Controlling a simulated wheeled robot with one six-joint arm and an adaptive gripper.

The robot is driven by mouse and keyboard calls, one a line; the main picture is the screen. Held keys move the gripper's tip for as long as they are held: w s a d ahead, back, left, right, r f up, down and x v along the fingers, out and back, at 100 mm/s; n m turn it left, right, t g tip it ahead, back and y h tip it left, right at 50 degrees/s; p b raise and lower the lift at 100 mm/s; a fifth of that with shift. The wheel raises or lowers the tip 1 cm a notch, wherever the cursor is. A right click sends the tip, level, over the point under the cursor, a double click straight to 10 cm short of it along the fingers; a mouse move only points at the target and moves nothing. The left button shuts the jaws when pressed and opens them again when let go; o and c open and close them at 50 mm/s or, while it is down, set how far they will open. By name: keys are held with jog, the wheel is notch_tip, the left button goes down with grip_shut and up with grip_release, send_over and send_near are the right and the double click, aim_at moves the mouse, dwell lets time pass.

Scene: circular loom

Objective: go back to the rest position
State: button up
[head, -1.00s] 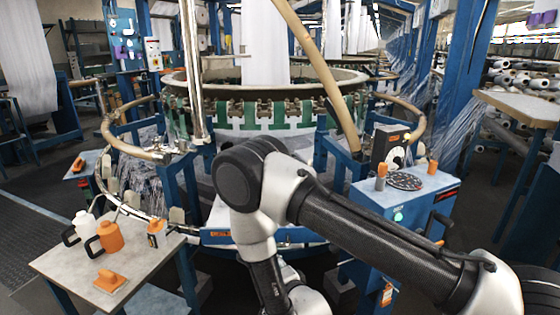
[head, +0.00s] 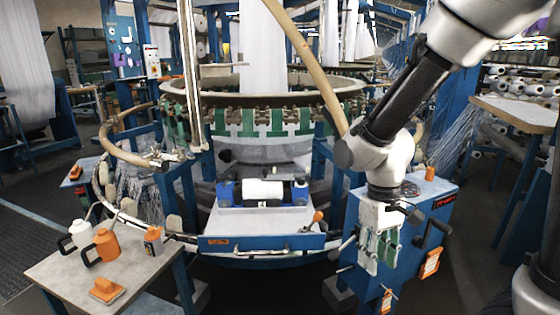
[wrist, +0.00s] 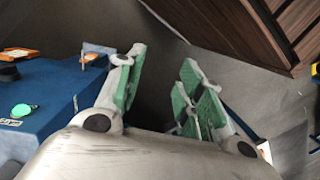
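My gripper (head: 378,254) hangs fingers down at the right in the head view, in front of the blue control cabinet (head: 430,215). In the wrist view its two green-padded fingers (wrist: 161,66) are spread apart, with nothing between them. The arm comes in from the top right and bends at an elbow above the cabinet. The circular loom (head: 262,95) stands in the centre, with a white roll (head: 263,190) on its lower front.
A wooden-topped table (head: 520,108) stands at the right. Orange tags hang on the cabinet. The floor at the left is open.

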jog(key=s+d+r+m+t, duration=0.2)
jog(key=s+d+r+t, duration=0.1)
jog(key=d+r, duration=0.4)
jog(key=s+d+r+m+t, duration=0.2)
jog(key=s+d+r+t, duration=0.1)
jog(key=d+r, duration=0.5)
jog(key=v, duration=0.2)
jog(key=shift+r, duration=0.4)
jog(key=shift+d, duration=0.15)
dwell(1.5)
